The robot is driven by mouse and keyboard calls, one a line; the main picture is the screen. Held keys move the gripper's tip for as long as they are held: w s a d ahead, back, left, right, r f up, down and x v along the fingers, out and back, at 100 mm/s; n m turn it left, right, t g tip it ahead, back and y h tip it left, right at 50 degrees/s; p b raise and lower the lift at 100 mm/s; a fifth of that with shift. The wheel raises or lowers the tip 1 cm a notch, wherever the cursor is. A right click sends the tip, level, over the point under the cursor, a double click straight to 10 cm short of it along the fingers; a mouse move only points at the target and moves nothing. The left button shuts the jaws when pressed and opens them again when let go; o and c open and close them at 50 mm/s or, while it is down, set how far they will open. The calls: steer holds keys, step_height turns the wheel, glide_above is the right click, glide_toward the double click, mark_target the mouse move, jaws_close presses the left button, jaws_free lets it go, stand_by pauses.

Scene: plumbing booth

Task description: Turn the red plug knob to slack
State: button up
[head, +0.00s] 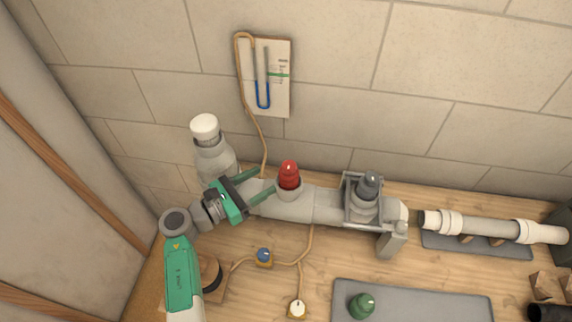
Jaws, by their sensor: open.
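The red plug knob (289,175) stands upright in a fitting on top of the grey pipe (325,205), which lies along the bench near the wall. A small pale mark shows on the knob's top. My gripper (266,182) is open, just left of the red knob, with its two green fingers pointing right toward it. The fingertips look to be short of the knob or close to its sides; I cannot tell whether they touch. No object shows between the fingers.
A dark grey knob (370,184) sits in a metal bracket on the pipe. A white-capped fitting (205,128) rises behind my gripper. A gauge board (281,98) hangs on the wall. Blue (263,255) and white (297,308) valves and a green plug (361,305) lie in front.

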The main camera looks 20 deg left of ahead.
mark_target(283, 169)
steer(key=b+x, duration=0.1)
steer(key=x, duration=0.6)
steer(key=shift+w+d+r+b, duration=0.1)
steer(key=shift+w+d+b, duration=0.15)
steer(key=shift+d+b, duration=0.15)
steer(key=shift+c, duration=0.3)
steer(key=c, duration=0.9)
steer(key=shift+r, duration=0.1)
steer(key=shift+c, duration=0.3)
